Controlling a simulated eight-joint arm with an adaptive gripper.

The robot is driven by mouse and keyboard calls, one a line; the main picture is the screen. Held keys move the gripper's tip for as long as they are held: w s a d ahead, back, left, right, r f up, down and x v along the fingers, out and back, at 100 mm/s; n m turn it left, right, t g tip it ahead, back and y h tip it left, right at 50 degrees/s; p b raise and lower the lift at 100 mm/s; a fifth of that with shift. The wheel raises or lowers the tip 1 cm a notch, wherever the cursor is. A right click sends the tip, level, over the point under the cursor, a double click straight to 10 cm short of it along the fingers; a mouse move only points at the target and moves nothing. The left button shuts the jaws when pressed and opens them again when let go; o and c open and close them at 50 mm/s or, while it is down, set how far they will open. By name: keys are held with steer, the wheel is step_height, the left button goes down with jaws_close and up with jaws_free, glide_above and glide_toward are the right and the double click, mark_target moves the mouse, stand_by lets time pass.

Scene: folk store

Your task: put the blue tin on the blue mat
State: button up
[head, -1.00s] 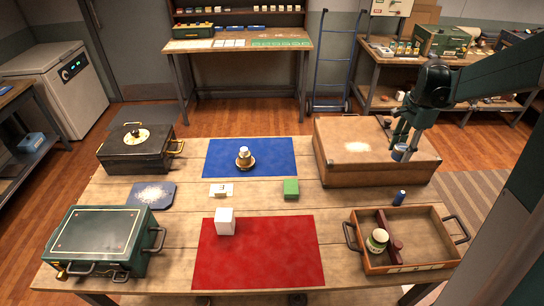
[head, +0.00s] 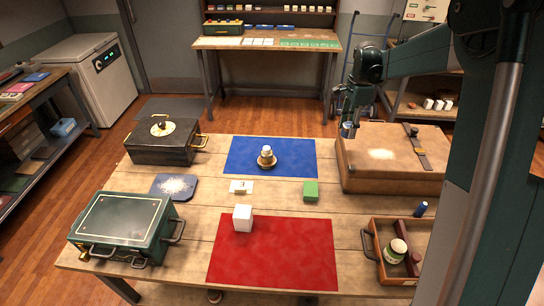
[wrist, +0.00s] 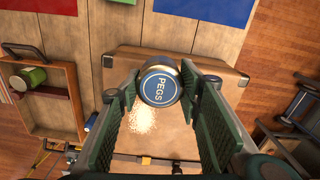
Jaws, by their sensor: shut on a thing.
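The blue tin (head: 348,130), with "PEGS" on its round blue face, is in my gripper (head: 350,118). In the wrist view, the tin (wrist: 160,84) sits between the two green fingers, which are shut on it. My gripper holds it in the air, near the left end of the brown case in the head view. The blue mat (head: 298,152) lies flat at the back middle of the table, left of the tin. A corner of the mat (wrist: 225,8) shows at the top of the wrist view.
A small brass-coloured object with a white top (head: 266,157) stands mid-mat. The brown case (head: 395,175) is right of the mat. A wooden tray (head: 368,245) and dark blue cylinder (head: 421,209) are at right.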

steer(key=w+a, duration=0.4)
steer(key=a, duration=1.2)
glide_above(305, 165)
step_height(305, 165, down, 11)
steer(key=shift+s+f, duration=0.1)
steer(key=shift+f, duration=0.7)
steer(key=shift+f, duration=3.1)
steer(key=shift+f, duration=0.15)
steer(key=shift+f+b, duration=0.35)
steer(key=shift+f, duration=1.4)
steer(key=shift+f, duration=0.15)
